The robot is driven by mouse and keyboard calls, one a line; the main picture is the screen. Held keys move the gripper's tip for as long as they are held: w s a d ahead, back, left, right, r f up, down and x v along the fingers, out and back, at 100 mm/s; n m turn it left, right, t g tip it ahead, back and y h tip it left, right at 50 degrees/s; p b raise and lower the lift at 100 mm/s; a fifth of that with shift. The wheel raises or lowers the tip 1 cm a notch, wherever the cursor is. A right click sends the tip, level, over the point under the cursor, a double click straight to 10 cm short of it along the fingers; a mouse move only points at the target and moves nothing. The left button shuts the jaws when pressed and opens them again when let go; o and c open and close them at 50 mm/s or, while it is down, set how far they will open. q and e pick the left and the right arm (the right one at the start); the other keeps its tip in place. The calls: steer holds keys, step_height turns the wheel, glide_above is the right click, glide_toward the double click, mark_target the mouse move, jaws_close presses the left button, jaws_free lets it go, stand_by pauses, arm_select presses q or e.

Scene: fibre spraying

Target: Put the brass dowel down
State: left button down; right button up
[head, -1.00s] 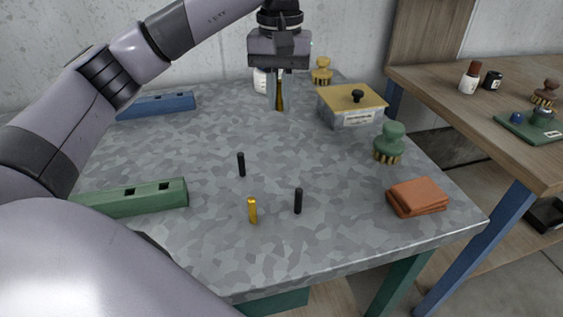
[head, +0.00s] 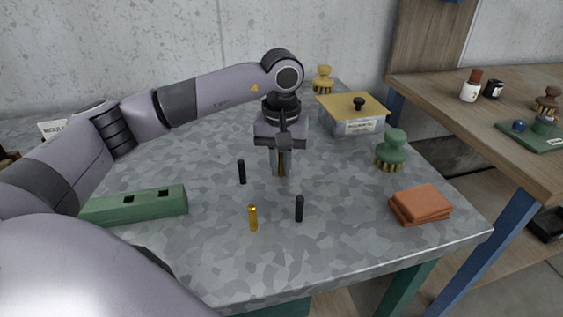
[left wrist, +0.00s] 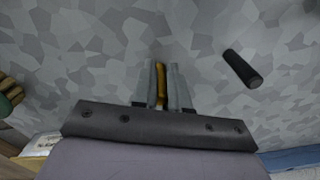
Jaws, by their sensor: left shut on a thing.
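My left gripper (head: 281,168) is shut on a brass dowel (left wrist: 162,84), held upright between the two fingers; in the head view the dowel (head: 282,164) is mostly hidden by the fingers. The gripper points down, low over the middle of the grey table (head: 330,250). I cannot tell whether the dowel's lower end touches the table. A second brass-coloured dowel (head: 253,218) stands upright nearer the front. My right gripper is not in view.
A black dowel (head: 241,172) stands left of the gripper, another black dowel (head: 299,208) in front. A green block with holes (head: 135,206) lies left. A yellow-lidded box (head: 352,115), a green brush (head: 391,150) and an orange cloth (head: 420,204) are right.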

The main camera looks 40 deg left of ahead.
mark_target(281, 153)
arm_select(q)
steer(key=c, duration=1.6)
jaws_free()
steer(key=shift+f, duration=0.2)
steer(key=o, duration=0.5)
steer(key=shift+c, duration=0.2)
steer(key=shift+r, duration=0.1)
steer(key=shift+r, duration=0.1)
step_height(281, 153, up, 12)
steer(key=shift+r, duration=0.1)
